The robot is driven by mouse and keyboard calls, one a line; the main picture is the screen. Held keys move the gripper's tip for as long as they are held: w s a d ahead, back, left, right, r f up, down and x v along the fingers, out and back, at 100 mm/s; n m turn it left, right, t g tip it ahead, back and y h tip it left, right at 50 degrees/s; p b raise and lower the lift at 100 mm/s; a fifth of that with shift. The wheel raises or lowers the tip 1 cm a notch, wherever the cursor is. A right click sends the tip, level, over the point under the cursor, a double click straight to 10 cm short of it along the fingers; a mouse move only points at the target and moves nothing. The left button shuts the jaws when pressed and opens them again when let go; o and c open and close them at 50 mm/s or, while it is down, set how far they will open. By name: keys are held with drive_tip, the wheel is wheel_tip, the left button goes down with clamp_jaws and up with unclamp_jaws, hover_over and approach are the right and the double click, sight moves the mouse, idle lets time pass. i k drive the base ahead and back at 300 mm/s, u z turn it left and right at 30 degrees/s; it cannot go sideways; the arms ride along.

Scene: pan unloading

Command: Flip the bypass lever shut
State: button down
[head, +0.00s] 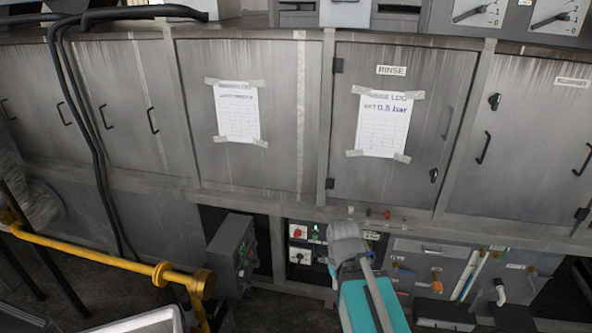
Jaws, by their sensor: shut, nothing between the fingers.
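No lever can be surely read as the bypass lever; the small labels are too blurred. A valve panel (433,255) at lower right carries small fittings, among them an orange one (436,275). A small red knob (386,215) sticks out along the ledge above. My arm, a teal link with a grey end (347,241), reaches up from the bottom centre. It stands in front of the panel's left side and hides part of it. My gripper's fingers do not show.
Grey cabinet doors line the wall, one marked RINSE (392,70) with a taped sheet (384,122). A yellow pipe (95,253) runs low at left, near black cables (84,120). A grey control box (232,253) stands left of my arm.

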sight(498, 260)
drive_tip(key=z, duration=0.35)
drive_tip(key=i, duration=1.1)
drive_tip(key=z, duration=1.2)
drive_tip(key=i, duration=0.8)
drive_tip(key=z, duration=0.45)
drive_tip(key=k, duration=0.9)
drive_tip(key=z, duration=0.1)
